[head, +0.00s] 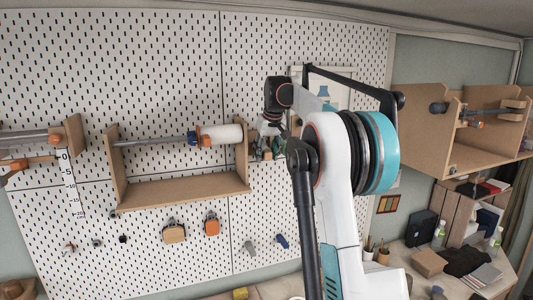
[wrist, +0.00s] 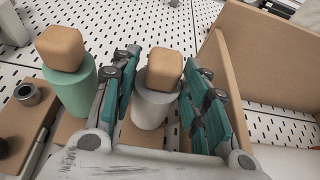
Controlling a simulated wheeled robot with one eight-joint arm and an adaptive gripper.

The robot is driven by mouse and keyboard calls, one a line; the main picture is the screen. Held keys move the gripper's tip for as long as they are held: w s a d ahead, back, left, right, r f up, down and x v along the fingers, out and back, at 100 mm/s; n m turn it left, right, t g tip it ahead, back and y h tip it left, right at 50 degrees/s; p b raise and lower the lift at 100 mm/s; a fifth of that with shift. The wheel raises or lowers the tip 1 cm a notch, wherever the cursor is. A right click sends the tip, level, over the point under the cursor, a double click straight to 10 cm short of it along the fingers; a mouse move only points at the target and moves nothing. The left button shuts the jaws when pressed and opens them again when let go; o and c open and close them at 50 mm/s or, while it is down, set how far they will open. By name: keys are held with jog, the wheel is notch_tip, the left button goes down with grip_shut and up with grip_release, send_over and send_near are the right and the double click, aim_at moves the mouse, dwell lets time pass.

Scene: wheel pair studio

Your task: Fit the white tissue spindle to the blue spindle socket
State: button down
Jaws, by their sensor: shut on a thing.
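The white tissue spindle (wrist: 150,108), a white cylinder with a wooden block on top, stands between the teal fingers of my gripper (wrist: 160,100) in the wrist view. My gripper is shut on it; its lower end is partly hidden. In the head view my gripper (head: 268,138) is small and partly hidden by my arm, just right of the wooden bracket (head: 180,192). A blue collar, seemingly the blue spindle socket (head: 192,138), sits on a grey rod inside that bracket. A white roll (head: 222,134) with an orange ring lies against it on the right.
A green cylinder with a wooden block (wrist: 70,85) stands close left of my gripper. A wooden panel (wrist: 270,50) rises close on the right. A wooden block with a metal ring (wrist: 27,94) is at far left. Another wooden bracket (head: 425,120) hangs at right.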

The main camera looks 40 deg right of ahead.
jog(key=c, duration=0.8)
grip_release()
jog(key=shift+c, duration=0.2)
jog(key=v, duration=1.2)
jog(key=shift+a, duration=0.1)
